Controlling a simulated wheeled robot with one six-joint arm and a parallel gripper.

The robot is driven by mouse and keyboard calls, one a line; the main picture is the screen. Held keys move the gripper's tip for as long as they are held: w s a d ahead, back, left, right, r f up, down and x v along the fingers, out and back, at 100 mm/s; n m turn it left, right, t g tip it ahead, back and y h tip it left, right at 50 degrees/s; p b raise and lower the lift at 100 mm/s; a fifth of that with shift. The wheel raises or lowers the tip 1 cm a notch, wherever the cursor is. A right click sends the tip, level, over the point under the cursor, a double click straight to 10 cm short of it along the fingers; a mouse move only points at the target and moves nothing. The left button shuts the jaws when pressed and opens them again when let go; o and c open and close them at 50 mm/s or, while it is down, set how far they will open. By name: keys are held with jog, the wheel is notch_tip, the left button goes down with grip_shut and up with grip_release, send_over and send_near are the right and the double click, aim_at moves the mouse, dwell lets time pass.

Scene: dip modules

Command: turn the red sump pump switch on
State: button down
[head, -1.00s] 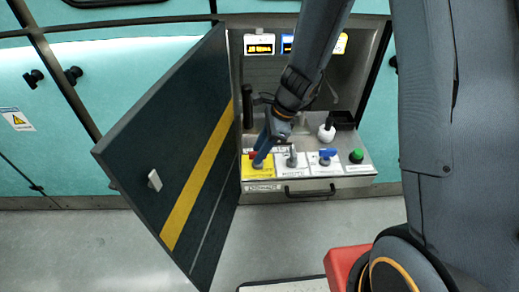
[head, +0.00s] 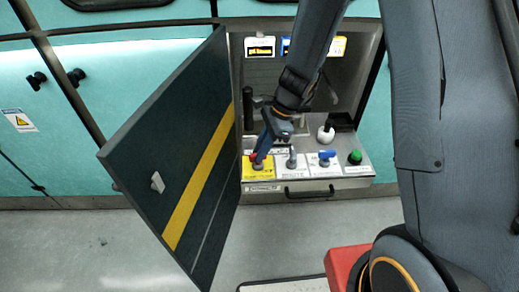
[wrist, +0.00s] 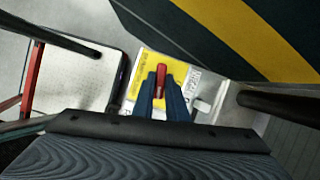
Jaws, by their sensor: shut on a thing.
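The red sump pump switch (wrist: 160,78) is a red lever on a yellow label plate (wrist: 181,72), seen in the wrist view. In the head view the yellow plate (head: 262,173) is the leftmost on the grey panel. My gripper (wrist: 160,92) reaches down over it, with its two blue fingers shut on the red lever from both sides. In the head view my gripper (head: 259,158) hides most of the lever, and only a bit of red shows beside the fingers. The lever's exact tilt is hard to tell.
An open dark door (head: 180,165) with a yellow stripe stands left of the panel. To the right are a grey switch (head: 291,160), a blue switch (head: 326,155) and a green button (head: 355,157). A dark upright post (head: 248,108) stands behind. A drawer handle (head: 310,192) is below.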

jog(key=n, duration=0.2)
jog(key=n+g+p, duration=0.1)
jog(key=n, duration=0.1)
jog(key=shift+w+r+n+g+h, duration=0.1)
jog(key=shift+w+n+g+h, duration=0.1)
jog(key=shift+n+g+h, duration=0.15)
jog(key=n+g+h+p, duration=0.1)
jog(key=n, duration=0.2)
jog(key=shift+w+a+n, duration=0.1)
jog(key=shift+n, duration=0.25)
jog(key=n, duration=0.2)
jog(key=n+h, duration=0.1)
jog(key=n, duration=0.1)
jog(key=shift+a+g+h, duration=0.15)
jog(key=shift+g+h, duration=0.1)
jog(key=shift+g, duration=0.1)
jog(key=shift+w+n+h, duration=0.1)
jog(key=shift+n+h, duration=0.5)
jog(key=shift+n, duration=1)
jog(key=shift+a, duration=0.1)
jog(key=c, duration=1.8)
grip_release()
jog(key=shift+o, duration=0.2)
